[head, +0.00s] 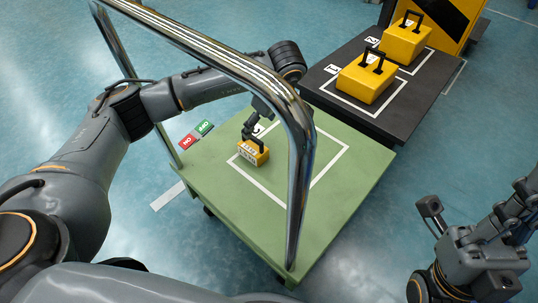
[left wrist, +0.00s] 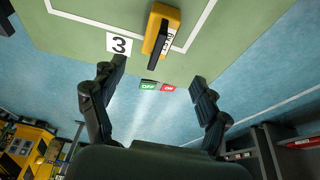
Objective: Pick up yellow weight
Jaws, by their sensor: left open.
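A small yellow weight (head: 257,156) with a black handle sits on the green cart top (head: 330,195), partly inside a white outline. In the left wrist view the yellow weight (left wrist: 158,22) lies ahead, beyond my fingertips, beside a "3" label. My left gripper (head: 252,130) reaches down by the weight from behind it, partly hidden by the arm and chrome rail. In the left wrist view my left gripper (left wrist: 158,72) is open, with nothing between its fingers. My right gripper (head: 485,250) is at the lower right, away from the cart; its fingers are unclear.
A chrome rail (head: 300,150) arches over the cart, with my left arm passing behind it. Two larger yellow weights (head: 366,83) (head: 405,43) stand on a black platform (head: 420,95) at the back right.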

